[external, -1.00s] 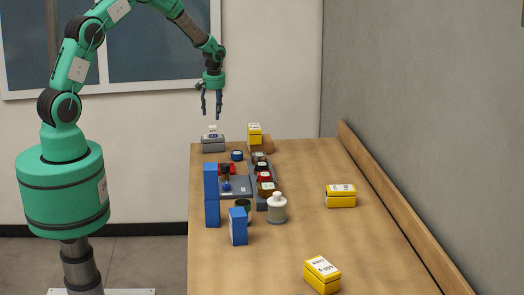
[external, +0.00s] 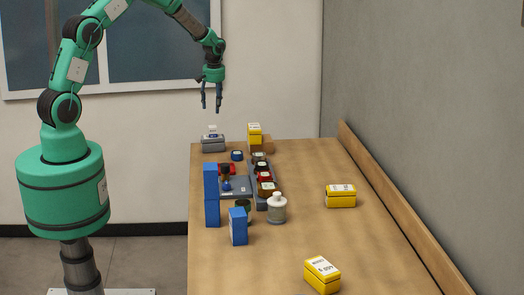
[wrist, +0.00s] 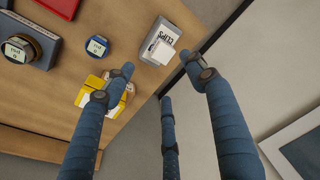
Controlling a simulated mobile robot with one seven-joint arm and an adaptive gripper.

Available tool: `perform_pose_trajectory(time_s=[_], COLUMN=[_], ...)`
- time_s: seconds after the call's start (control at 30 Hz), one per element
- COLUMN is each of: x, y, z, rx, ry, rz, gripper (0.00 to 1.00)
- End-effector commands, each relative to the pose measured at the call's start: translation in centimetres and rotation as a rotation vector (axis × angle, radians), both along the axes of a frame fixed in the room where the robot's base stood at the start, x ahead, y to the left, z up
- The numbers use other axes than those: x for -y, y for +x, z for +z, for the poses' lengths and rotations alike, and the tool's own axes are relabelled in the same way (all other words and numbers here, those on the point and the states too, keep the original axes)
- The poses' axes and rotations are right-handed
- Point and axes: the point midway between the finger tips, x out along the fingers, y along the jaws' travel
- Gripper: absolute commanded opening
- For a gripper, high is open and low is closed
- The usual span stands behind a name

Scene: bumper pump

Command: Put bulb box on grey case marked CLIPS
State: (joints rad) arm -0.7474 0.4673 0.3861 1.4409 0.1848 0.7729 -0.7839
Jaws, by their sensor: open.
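The grey case marked CLIPS (wrist: 158,41) shows in the wrist view with a small white item (wrist: 162,49) on its top. In the external view the case (external: 213,145) stands at the table's far left corner. No box can be read for certain as the bulb box. One yellow box (external: 254,131) with a white label sits on a brown block beside the case; it also shows in the wrist view (wrist: 88,98), partly behind a finger. My gripper (external: 211,98) is open and empty, high above the case end of the table.
Two more yellow boxes (external: 340,200) (external: 322,278) stand at the right and front. Blue boxes (external: 211,195) (external: 238,227), a white bottle (external: 277,209) and a grey tray (external: 236,190) crowd the left middle. The right-hand table area is mostly clear.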

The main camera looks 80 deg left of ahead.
Motion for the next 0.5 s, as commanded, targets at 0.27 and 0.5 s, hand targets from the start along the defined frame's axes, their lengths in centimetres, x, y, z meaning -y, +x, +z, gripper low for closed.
perform_pose_trajectory(time_s=[0.27, 0.5], x=[0.0, 1.0], y=[0.0, 0.5], z=[0.0, 1.4], rx=[0.000, 0.007], ry=[0.000, 0.005], rz=[0.000, -0.022], gripper=[0.56, 0.56])
